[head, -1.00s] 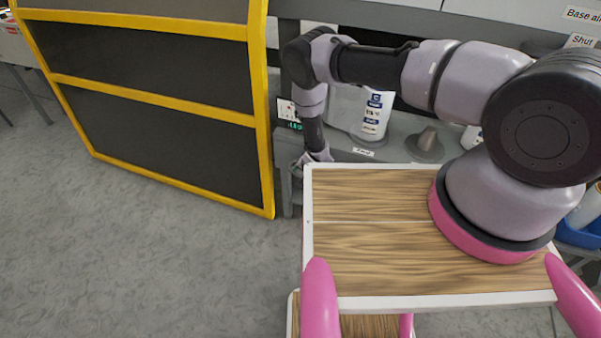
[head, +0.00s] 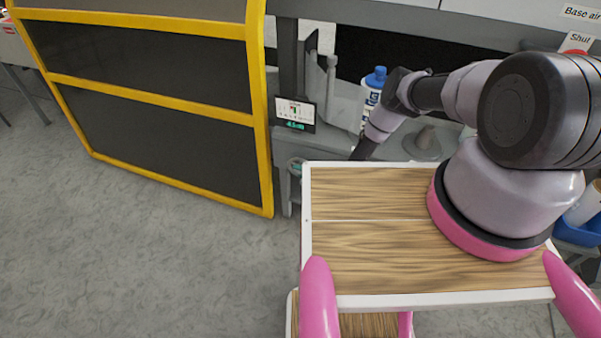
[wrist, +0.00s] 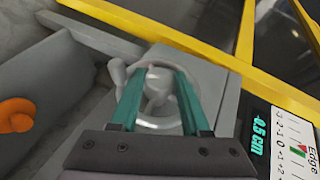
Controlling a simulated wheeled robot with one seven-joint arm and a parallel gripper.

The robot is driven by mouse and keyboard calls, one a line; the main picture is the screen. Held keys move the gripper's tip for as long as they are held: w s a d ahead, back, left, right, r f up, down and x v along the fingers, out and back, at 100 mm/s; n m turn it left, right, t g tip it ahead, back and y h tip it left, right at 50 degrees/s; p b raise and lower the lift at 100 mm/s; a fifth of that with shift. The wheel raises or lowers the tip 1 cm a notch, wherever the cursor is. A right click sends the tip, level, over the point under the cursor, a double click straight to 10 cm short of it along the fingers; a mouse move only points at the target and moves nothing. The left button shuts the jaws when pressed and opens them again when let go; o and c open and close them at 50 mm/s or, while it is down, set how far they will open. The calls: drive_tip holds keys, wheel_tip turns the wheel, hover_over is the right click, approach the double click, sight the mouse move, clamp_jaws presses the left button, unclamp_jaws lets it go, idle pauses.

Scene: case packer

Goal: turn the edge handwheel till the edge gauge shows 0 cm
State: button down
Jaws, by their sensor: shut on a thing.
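The edge handwheel (wrist: 152,124) is a small grey wheel with a hub and a knob at its upper left in the wrist view. My gripper (wrist: 156,76) has teal fingers reaching over the wheel, one on each side of its hub, and is shut on it. The fingers hide parts of the rim. The edge gauge (wrist: 257,132) has a dark display with green digits that seem to read -0.5 cm. Its printed scale, with a green mark and a red pointer, is beside the digits.
A yellow-framed dark guard panel (head: 160,120) stands open at the left. A white bottle with a blue cap (head: 374,90) and a grey cone-shaped part (head: 427,137) are on the machine ledge by my arm. An orange knob (wrist: 16,115) shows at the left of the wrist view.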

drive_tip(key=shift+t+y, duration=0.3)
drive_tip(key=shift+y, duration=0.2)
drive_tip(key=c, duration=0.7)
unclamp_jaws()
drive_tip(key=shift+o, duration=0.2)
drive_tip(key=shift+f, duration=0.1)
drive_tip(key=v, duration=1.1)
drive_tip(key=shift+w, duration=0.1)
